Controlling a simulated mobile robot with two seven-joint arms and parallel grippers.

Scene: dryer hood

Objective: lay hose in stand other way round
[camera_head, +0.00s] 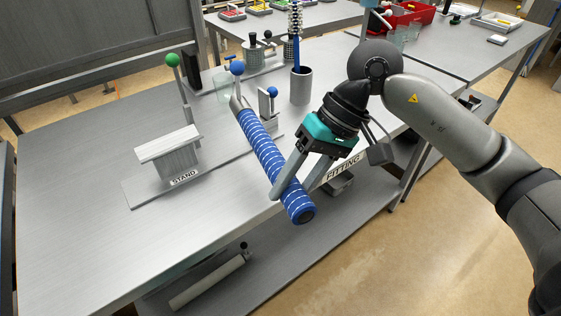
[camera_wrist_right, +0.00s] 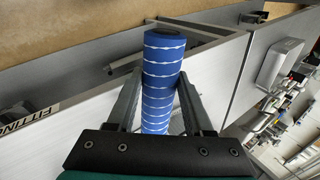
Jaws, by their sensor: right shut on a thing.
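The hose (camera_head: 262,146) is a blue tube with white stripes and a grey far end. My right gripper (camera_head: 291,186) is shut around it close to its near dark end, which hangs past the table's front edge. The hose also shows between the fingers in the right wrist view (camera_wrist_right: 163,75). The stand (camera_head: 169,152) has a grey block and a green-ball post at left. Blue balls (camera_head: 237,68) show at its right side, where the hose crosses in front and partly hides it. I cannot tell whether the hose touches the stand. My left gripper is not in view.
A label "FITTING" (camera_head: 342,168) is on the table's front edge near my right gripper. A grey cup (camera_head: 301,86) with a beaded rod stands behind. The table's left part (camera_head: 75,190) is clear. A lower shelf holds a pale roll (camera_head: 207,281).

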